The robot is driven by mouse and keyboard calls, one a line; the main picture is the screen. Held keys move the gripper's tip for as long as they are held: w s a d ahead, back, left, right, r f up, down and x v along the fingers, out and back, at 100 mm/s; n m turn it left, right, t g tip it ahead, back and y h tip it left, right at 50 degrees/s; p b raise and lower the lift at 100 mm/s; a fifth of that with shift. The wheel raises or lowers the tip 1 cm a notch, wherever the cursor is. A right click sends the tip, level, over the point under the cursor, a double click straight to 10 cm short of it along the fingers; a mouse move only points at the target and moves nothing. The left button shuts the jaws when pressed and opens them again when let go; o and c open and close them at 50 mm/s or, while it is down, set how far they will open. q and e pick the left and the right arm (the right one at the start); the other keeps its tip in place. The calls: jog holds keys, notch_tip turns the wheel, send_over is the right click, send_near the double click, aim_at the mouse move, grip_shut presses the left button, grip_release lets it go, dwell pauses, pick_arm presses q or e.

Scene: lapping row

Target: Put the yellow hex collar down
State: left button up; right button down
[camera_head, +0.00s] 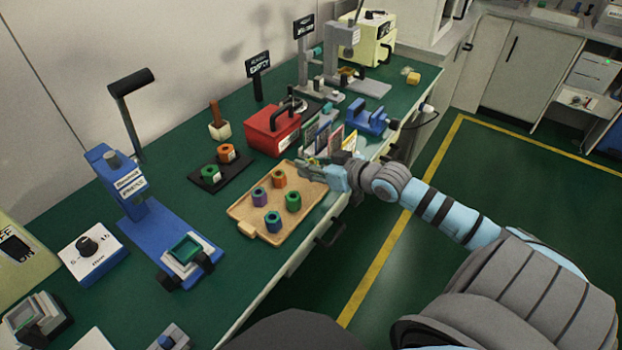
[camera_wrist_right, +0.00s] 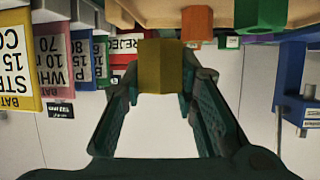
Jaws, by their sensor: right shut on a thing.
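My right gripper (camera_head: 318,172) is shut on the yellow hex collar (camera_wrist_right: 162,66), which sits between the two fingertips in the wrist view. In the head view the collar is mostly hidden by the fingers. The gripper is at the back right end of a tan wooden tray (camera_head: 246,207). Whether the collar touches the tray cannot be told. On the tray stand an orange collar (camera_head: 279,178), a purple collar (camera_head: 260,197), a green collar (camera_head: 293,201) and a blue collar (camera_head: 273,222). My left gripper is not in view.
Upright coloured cards (camera_head: 335,138) stand close behind the gripper, with a red box (camera_head: 271,128) to the left of them. A dark block (camera_head: 207,178) with green and orange collars lies left of the tray. A blue lever press (camera_head: 150,215) stands farther left.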

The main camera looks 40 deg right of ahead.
aim_at(311, 188)
notch_tip(311, 188, down, 5)
jog(key=shift+r+b, duration=0.15)
jog(key=shift+b, duration=0.8)
jog(key=c, duration=1.6)
grip_release()
jog(key=shift+o, duration=0.2)
